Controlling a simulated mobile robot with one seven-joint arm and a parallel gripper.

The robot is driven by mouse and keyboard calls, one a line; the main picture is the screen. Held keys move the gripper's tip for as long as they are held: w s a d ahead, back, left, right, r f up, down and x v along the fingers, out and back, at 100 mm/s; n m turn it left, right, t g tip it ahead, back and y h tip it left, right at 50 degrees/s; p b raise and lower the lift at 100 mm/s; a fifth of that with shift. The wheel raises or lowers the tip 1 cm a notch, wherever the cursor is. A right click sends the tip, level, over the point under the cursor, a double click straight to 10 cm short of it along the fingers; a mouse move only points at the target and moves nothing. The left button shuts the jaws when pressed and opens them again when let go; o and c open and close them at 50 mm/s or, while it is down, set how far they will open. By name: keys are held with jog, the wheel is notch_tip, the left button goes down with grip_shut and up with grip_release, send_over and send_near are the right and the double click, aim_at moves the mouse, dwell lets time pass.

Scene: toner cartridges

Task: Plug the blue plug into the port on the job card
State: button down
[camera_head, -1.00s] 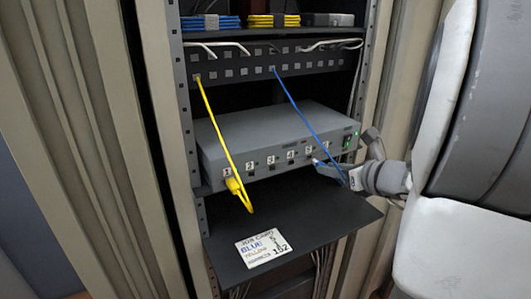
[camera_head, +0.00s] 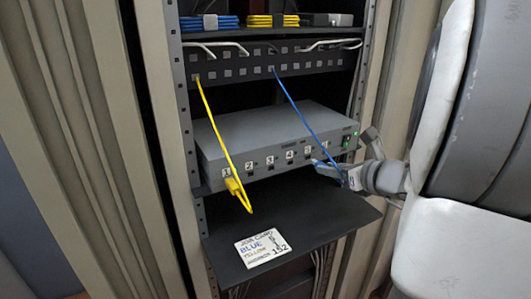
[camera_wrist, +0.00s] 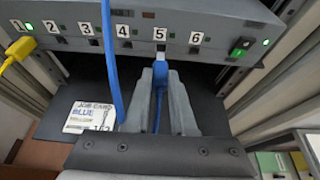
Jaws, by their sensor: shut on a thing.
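My gripper (camera_wrist: 161,76) is shut on the blue plug (camera_wrist: 160,68), with a finger on each side of it. The plug points at the port under label 5 on the grey switch box (camera_wrist: 250,20). Its tip is at that port; I cannot tell how far it is in. In the head view my gripper (camera_head: 347,178) is at the right front of the switch box (camera_head: 270,130). The job card (camera_head: 263,247) lies on the black shelf. It reads BLUE, with what looks like a 5 beside it; the smaller print is unclear.
A yellow cable (camera_head: 222,130) hangs from the patch panel (camera_head: 240,66) to a yellow plug (camera_head: 233,187) at port 1. The blue cable (camera_head: 295,107) crosses the box front. The black shelf (camera_head: 330,215) extends below. Green lights (camera_wrist: 241,46) glow at the box's right end.

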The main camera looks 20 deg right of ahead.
aim_at(321, 163)
jog(key=shift+w+a+b, duration=0.15)
jog(key=shift+w+b, duration=0.15)
jog(key=shift+w, duration=1.45)
dwell(1.6)
jog(key=c, duration=0.7)
grip_release()
